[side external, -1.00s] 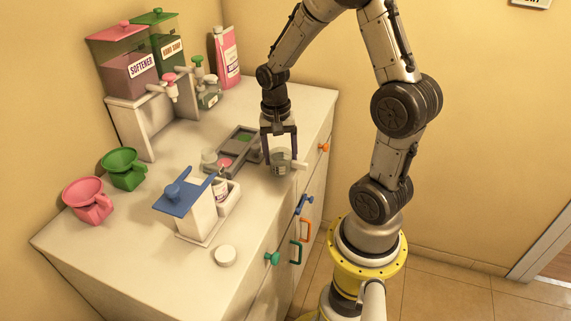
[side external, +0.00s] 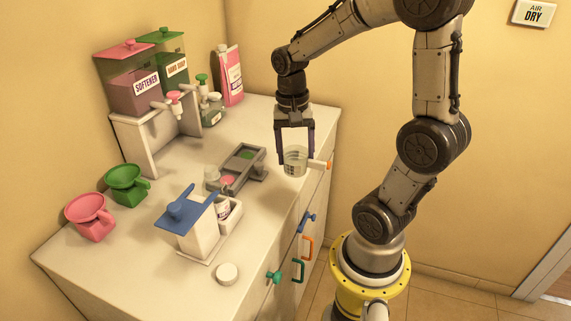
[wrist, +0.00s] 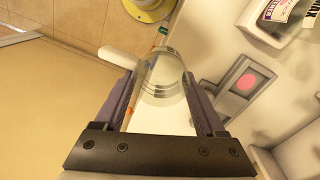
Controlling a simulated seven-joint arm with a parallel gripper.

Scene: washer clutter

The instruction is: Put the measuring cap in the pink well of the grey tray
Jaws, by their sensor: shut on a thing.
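The measuring cap (side external: 295,161) is a clear cup with dark marks and a white handle pointing right. My gripper (side external: 295,157) is shut on it, one finger on each side, and holds it above the counter's right edge. The wrist view shows the cap (wrist: 161,78) between the fingers (wrist: 163,100), its handle to the upper left. The grey tray (side external: 262,174) lies on the counter left of the cap, apart from it. Its pink well (side external: 227,180) is at the near end and a green well (side external: 246,155) at the far end. The pink well (wrist: 246,82) looks empty.
A blue-topped dispenser (side external: 187,212) and white caddy (side external: 229,215) stand nearer. Softener and hand soap dispensers (side external: 145,80) are at the back left. A round white lid (side external: 227,273) lies near the front.

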